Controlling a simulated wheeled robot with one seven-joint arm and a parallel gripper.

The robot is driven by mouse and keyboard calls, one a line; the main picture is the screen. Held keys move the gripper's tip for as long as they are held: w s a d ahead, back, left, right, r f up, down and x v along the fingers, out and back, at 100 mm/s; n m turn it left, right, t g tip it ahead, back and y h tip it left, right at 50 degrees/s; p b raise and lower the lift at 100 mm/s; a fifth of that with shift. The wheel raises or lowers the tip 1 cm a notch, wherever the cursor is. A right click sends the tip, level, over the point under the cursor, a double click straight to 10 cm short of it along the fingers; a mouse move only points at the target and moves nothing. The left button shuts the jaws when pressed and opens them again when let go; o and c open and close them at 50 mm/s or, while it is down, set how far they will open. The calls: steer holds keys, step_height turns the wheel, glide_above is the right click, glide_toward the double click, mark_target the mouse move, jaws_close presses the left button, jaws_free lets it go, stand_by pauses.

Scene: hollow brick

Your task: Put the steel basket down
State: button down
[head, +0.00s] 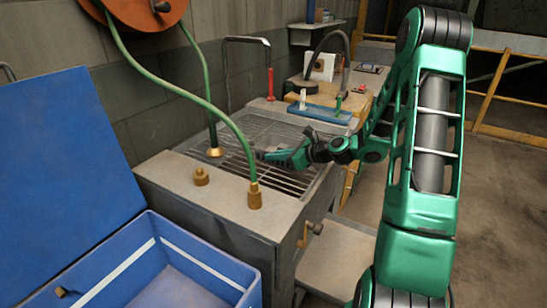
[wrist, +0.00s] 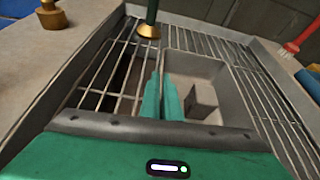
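My gripper (head: 285,157) reaches in low over a wire grating on a stone-grey sink bench. In the wrist view its two green fingers (wrist: 161,100) are close together, pointing down beside a thin edge between the left grating and a grey basin. I cannot tell whether they hold that edge. I cannot make out a separate steel basket. Steel wire bars (wrist: 112,72) lie left of the fingers, over a dark gap. The grey basin (wrist: 195,66) to their right has a small grey block (wrist: 201,101) in it.
A green hose with a brass nozzle (head: 215,152) hangs just left of my gripper, and another brass hose end (head: 254,196) stands at the bench front. A blue tray (head: 319,114) and a red-handled tool (head: 270,83) are behind. An open blue chest (head: 208,258) stands front left.

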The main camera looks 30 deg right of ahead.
steer(key=c, duration=2)
jaws_free()
steer(key=v, duration=1.2)
steer(key=shift+r, duration=0.1)
